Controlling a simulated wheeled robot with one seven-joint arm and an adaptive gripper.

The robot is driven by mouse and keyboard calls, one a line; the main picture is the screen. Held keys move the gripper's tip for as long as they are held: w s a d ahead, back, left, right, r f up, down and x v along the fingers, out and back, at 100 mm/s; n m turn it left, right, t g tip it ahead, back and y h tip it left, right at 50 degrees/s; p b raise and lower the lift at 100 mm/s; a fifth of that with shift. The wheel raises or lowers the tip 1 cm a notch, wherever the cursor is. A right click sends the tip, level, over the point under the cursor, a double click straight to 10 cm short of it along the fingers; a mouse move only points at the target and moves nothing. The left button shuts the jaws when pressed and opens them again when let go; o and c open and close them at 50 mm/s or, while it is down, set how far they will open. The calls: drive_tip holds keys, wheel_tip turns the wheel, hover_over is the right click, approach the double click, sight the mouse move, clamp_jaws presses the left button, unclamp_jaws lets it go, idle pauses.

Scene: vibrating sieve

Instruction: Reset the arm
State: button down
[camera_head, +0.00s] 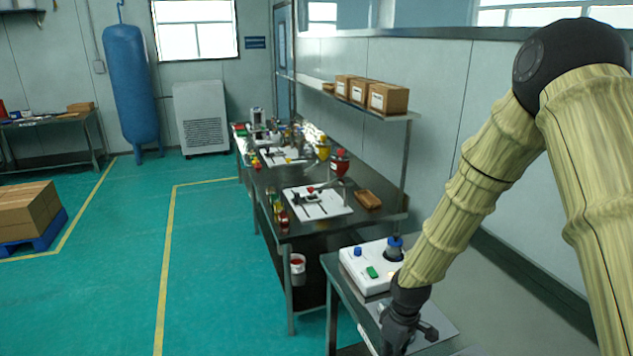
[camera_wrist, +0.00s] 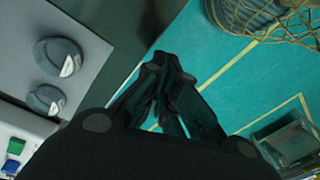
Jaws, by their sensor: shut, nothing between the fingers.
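My arm comes down from the upper right of the head view, and my gripper (camera_head: 398,335) hangs low over the near table's edge. In the wrist view my gripper (camera_wrist: 168,80) has its dark fingers drawn together with nothing between them. A white machine (camera_head: 368,262) with a blue knob, a green button and a blue-topped part stands on the near table, just behind my gripper. My forearm hides part of its right side. In the wrist view its green and blue buttons (camera_wrist: 14,147) show at the lower left.
Two round metal pieces (camera_wrist: 58,57) sit on a grey plate beside the gripper. The long workbench (camera_head: 285,225) beyond holds a white tray (camera_head: 330,208), bottles and tools; boxes (camera_head: 387,98) stand on its shelf.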

drive_tip(key=s+f+m, duration=0.5)
drive_tip(key=s+f, duration=1)
drive_tip(key=s, duration=0.3)
drive_tip(key=s+d+f+m+b, duration=0.1)
drive_tip(key=s+d+f+m, duration=0.15)
drive_tip(key=s, duration=0.55)
drive_tip(key=s+d+f+m, duration=0.2)
drive_tip(key=s+f, duration=0.1)
drive_tip(key=s, duration=0.5)
wheel_tip(320, 180, down, 8)
drive_tip(key=b, duration=0.8)
drive_tip(key=shift+w+a+h, duration=0.15)
drive_tip(key=shift+w+h, duration=0.05)
drive_tip(key=shift+h, duration=0.2)
